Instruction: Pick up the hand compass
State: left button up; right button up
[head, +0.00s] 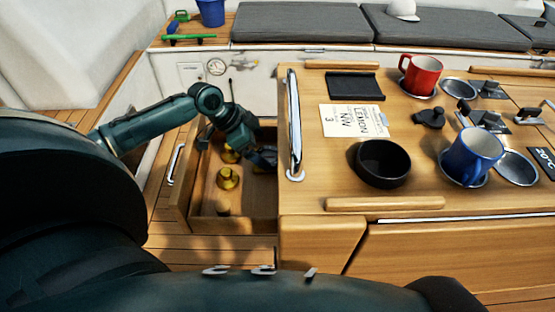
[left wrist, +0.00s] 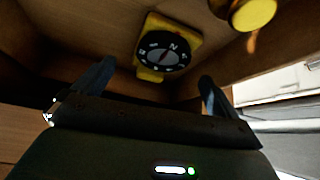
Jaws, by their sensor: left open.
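The hand compass (left wrist: 163,50) shows in the left wrist view, with a yellow body and a round black dial with white letters. It lies in the open wooden drawer (head: 235,224), ahead of my left gripper and between the lines of its fingers. My left gripper (left wrist: 156,78) is open and empty, apart from the compass. In the head view my left gripper (head: 264,158) is down inside the drawer at its right side. I cannot pick out the compass surely there; the arm and gripper hide part of the drawer. My right gripper is not in view.
A yellow brass-like object (head: 228,179) stands in the drawer, another (head: 230,154) behind it; a yellow piece (left wrist: 252,12) shows near the compass. The drawer walls are close around my gripper. The table (head: 310,190) with a steel rail (head: 294,125) and black bowl (head: 380,163) stands right.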

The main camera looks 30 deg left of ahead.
aim_at(275, 156)
pick_arm(q)
jog(key=x, duration=0.4)
jog(key=shift+w+d+f, duration=0.15)
jog(key=shift+w+d, duration=0.2)
jog(key=c, duration=1.2)
